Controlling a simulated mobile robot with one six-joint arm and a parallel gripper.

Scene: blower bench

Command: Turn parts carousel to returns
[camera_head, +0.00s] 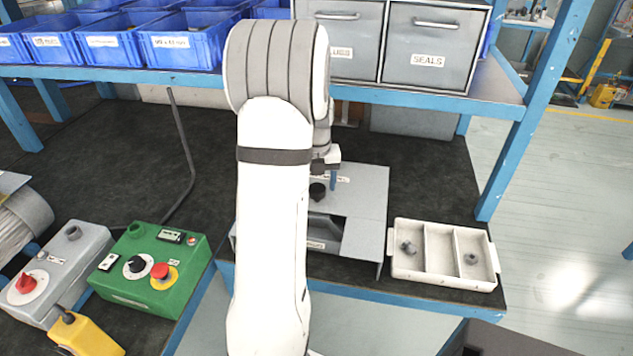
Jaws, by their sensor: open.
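A grey sheet-metal housing (368,190) stands on the bench at centre, partly behind my white arm; it looks like the parts carousel's unit. It has a dark opening (328,224) at its front and small labels that are too small to read. A black knob (317,191) shows on its top, close to the arm. The carousel itself and its position are mostly hidden. My gripper (331,178) is over the back part of the housing, near the knob, largely hidden by my arm. It is open, and I cannot tell whether it touches anything.
A white three-compartment tray (443,284) with small parts is right of the housing. A green control box (150,272) and a grey switch box (52,275) stand left. Blue bins (185,47) and a grey SEALS drawer (432,50) sit on the shelf above.

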